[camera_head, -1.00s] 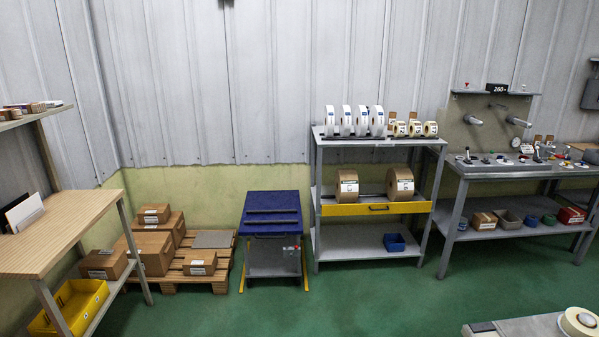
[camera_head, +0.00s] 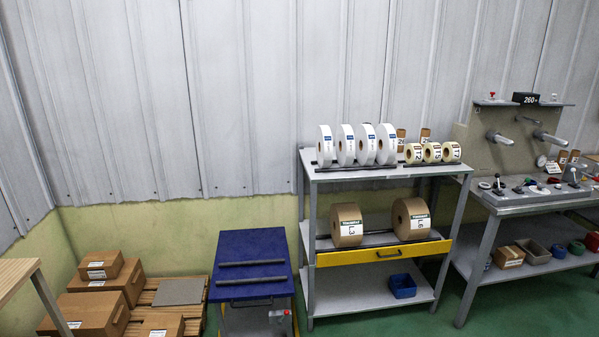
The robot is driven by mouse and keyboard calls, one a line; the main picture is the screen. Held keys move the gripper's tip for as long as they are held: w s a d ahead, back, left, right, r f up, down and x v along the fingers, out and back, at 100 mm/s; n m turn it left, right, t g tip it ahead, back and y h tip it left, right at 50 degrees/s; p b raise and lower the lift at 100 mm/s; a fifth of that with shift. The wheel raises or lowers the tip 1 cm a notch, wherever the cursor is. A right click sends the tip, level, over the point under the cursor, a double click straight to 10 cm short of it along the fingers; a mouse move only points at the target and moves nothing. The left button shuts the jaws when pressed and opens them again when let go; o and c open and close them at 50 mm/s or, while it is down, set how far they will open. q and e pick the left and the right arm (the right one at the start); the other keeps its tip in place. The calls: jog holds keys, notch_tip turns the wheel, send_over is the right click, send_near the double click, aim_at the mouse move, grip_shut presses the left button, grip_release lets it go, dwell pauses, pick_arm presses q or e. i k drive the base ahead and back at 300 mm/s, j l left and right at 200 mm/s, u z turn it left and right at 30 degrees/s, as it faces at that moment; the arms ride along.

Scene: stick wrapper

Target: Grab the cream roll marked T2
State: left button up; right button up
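Three small cream rolls stand in a row at the right of the shelf rack's top (camera_head: 345,173). The left cream roll (camera_head: 409,153) has a small label whose digit looks like a 2. The middle cream roll (camera_head: 428,152) and the right cream roll (camera_head: 447,151) carry other small labels, too small to read surely. Neither of my grippers is in view.
Several white rolls (camera_head: 346,145) stand left of the cream ones. Brown rolls (camera_head: 347,224) are on the middle shelf, above a yellow drawer (camera_head: 350,257). A blue-topped cabinet (camera_head: 250,248) stands left and a workbench (camera_head: 535,200) right. Some green floor is clear in front.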

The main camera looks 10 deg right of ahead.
aim_at(413, 152)
jog(key=i+l+z, duration=0.1)
jog(key=i+z, duration=0.25)
jog(key=i, duration=0.15)
jog(key=i+j+z, duration=0.1)
jog(key=i+z, duration=0.3)
jog(key=i, duration=0.15)
jog(key=i+j+z, duration=0.2)
jog(key=i+z, duration=0.15)
jog(key=i, duration=0.15)
